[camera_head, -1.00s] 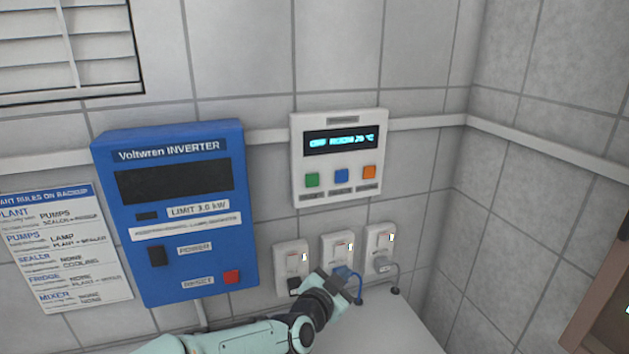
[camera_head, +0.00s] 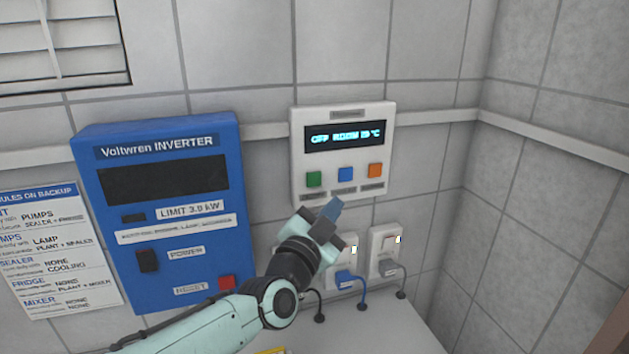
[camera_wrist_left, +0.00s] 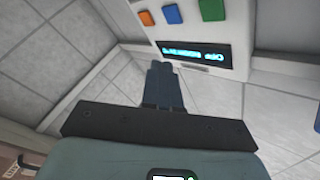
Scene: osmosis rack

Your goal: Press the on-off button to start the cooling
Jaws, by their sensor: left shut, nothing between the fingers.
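A white control panel (camera_head: 343,112) hangs on the tiled wall, its lit display (camera_head: 345,135) reading "OFF ROOM" and a temperature. Below the display are a green button (camera_head: 314,179), a blue button (camera_head: 346,174) and an orange button (camera_head: 376,170). Their labels are too small to read. My left gripper (camera_head: 333,208) is shut and empty, its fingertips just below the panel, apart from the buttons in the picture. In the left wrist view the panel appears upside down beyond the shut fingers (camera_wrist_left: 162,72), with the green button (camera_wrist_left: 212,9) at the top right.
The blue inverter box (camera_head: 165,218) is on the wall to the left, with a rules sheet (camera_head: 48,250) beside it. Wall sockets (camera_head: 386,250) with plugs and cables are below the panel, partly hidden by my gripper. The right corner wall (camera_head: 550,190) is bare.

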